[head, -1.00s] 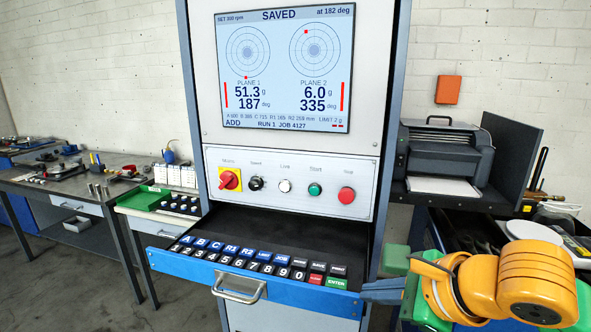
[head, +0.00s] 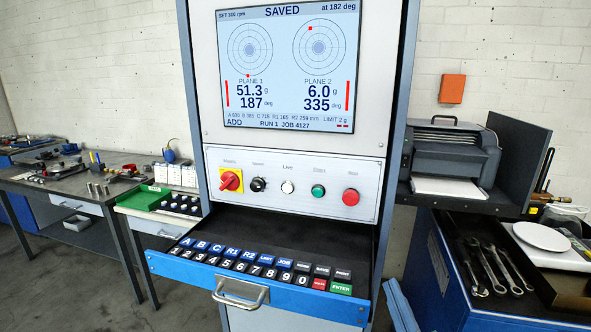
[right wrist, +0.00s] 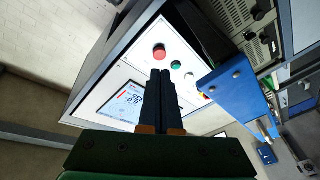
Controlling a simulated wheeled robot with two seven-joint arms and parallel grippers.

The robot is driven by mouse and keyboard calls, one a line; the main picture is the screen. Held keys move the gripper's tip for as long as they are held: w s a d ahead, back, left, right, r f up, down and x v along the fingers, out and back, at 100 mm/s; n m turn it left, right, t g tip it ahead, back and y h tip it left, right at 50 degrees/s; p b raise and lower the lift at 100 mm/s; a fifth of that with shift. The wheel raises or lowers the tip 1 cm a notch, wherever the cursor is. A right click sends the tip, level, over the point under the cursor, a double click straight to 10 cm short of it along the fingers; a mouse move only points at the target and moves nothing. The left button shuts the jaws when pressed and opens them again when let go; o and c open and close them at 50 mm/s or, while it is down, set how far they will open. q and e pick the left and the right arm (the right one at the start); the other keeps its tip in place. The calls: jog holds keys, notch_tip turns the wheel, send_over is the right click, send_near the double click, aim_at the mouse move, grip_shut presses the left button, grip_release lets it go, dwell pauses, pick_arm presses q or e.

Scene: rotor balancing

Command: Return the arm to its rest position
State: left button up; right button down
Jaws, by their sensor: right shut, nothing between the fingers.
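My right gripper (right wrist: 162,74) is shut and empty in the right wrist view, its dark fingers together in front of the machine's panel. In the head view its blue-grey fingers (head: 400,306) show only at the bottom edge, right of the cabinet. They are apart from the keyboard drawer (head: 330,304). The rest of my right arm is out of the head view. My left gripper is in neither view. The machine's screen (head: 290,65) reads SAVED, with 51.3 g at 187 deg and 6.0 g at 335 deg.
The keyboard drawer with its handle (head: 240,293) stands open. Above it is a control panel (head: 320,205) with a red knob and buttons. At right are a printer (head: 450,155) and a blue cabinet (head: 450,265) with wrenches (head: 490,268). A workbench (head: 85,185) stands at left.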

jog(key=s+d+f+m+g+h, duration=0.1)
jog(key=s+f+m+g, duration=0.15)
jog(key=f, duration=0.45)
jog(key=s+d+f+m+g, duration=0.1)
jog(key=s+f+m+g, duration=0.2)
jog(key=f, duration=0.5)
jog(key=s+a+f+g+y, duration=0.1)
jog(key=s+f+g, duration=0.45)
jog(key=s, duration=0.25)
jog(key=s+a+f+g, duration=0.1)
jog(key=s+f+g, duration=0.45)
jog(key=s, duration=0.25)
notch_tip(320, 180, down, 19)
jog(key=s, duration=0.3)
jog(key=s+d+f+g, duration=0.1)
jog(key=s+d+f, duration=0.1)
jog(key=s+f, duration=0.7)
jog(key=shift+s+d+g, duration=0.3)
jog(key=shift+s+g, duration=0.05)
jog(key=shift+s, duration=0.75)
jog(key=shift+r, duration=0.1)
